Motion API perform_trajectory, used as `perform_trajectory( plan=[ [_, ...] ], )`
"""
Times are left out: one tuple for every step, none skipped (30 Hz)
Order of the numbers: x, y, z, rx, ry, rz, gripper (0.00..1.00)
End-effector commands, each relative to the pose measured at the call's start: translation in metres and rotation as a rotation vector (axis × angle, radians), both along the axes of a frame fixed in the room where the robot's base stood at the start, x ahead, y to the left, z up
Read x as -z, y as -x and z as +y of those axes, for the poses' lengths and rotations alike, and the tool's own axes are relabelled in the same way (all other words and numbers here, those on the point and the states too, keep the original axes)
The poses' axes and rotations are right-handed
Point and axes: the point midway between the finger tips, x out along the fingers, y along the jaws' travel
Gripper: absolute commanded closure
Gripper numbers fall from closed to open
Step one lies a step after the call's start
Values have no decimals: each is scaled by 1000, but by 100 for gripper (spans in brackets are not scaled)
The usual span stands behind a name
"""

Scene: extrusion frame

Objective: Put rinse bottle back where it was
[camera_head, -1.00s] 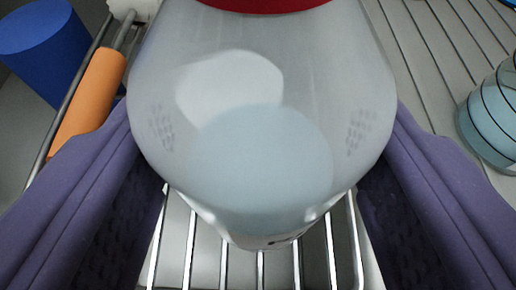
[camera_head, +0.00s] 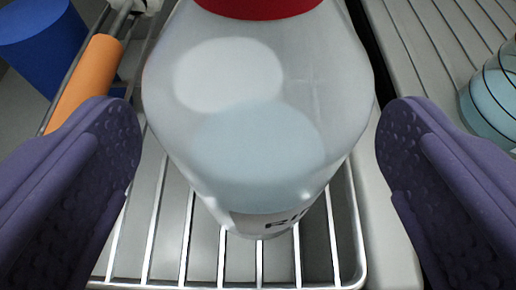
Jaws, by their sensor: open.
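The rinse bottle (camera_head: 258,150) is a translucent whitish bottle with a red cap (camera_head: 258,8) and pale blue liquid inside. Part of a dark-lettered label shows low on it. It stands on a metal wire rack (camera_head: 155,230); its top is cut off by the picture edge. My gripper (camera_head: 258,140) is open, with one purple finger on each side of the bottle. A gap shows between each finger and the bottle, so neither seems to touch it.
An orange cylindrical grip (camera_head: 85,80) lies along a rail at the left, near the left finger. A blue cylinder (camera_head: 42,42) stands beyond it. At the right are a grey ribbed surface (camera_head: 430,60) and a glass vessel with bluish liquid (camera_head: 490,105).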

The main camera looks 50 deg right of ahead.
Motion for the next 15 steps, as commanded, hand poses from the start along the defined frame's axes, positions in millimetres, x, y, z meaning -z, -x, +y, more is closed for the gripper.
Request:
perform_trajectory(
  plan=[
    [-7, 5, 8, -4, -1, 0, 7],
    [-10, 8, 12, -5, 0, 0, 7],
    [-15, 14, 19, -5, 0, 0, 7],
    [-18, 18, 25, -6, -1, -1, 7],
    [-21, 22, 30, -5, -1, -1, 7],
    [-25, 28, 37, -5, 0, 0, 7],
    [-28, 32, 43, -5, 0, 0, 7],
    [-30, 36, 48, -6, 0, 0, 7],
    [-33, 41, 54, -6, -1, -1, 7],
    [-36, 45, 58, -5, 0, -1, 7],
    [-37, 48, 62, -4, 0, 1, 7],
    [-39, 51, 68, -5, 0, 0, 7],
    [-41, 54, 71, -4, 0, 0, 7],
    [-42, 56, 73, -3, 1, -1, 7],
    [-43, 59, 76, -3, 1, -1, 7]
  ],
)
